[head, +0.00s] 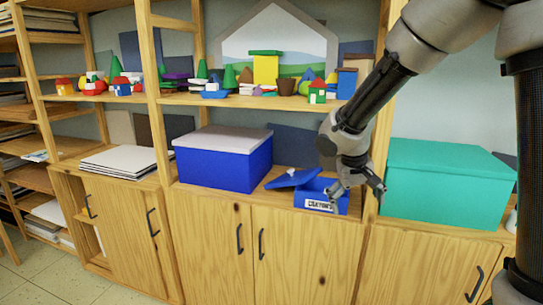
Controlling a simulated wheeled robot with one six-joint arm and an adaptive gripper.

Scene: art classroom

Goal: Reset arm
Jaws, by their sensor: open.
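My gripper (354,193) hangs at the end of my arm, right of centre in the head view, with its fingers apart and nothing seen between them. It is in front of or just over the right end of a small blue box (312,204) with a white label that seems to read "crayons". The box's blue lid (291,177) is tilted at its upper left. My gripper hides part of the box's right side. I cannot tell whether the fingers touch the box.
A large blue box with a grey lid (223,164) stands left of the small box, and a teal box (444,188) stands to the right. White sheets (118,161) lie farther left. A shelf (235,101) with colourful toys runs above the wooden cabinet (210,236); a wooden post is behind my arm.

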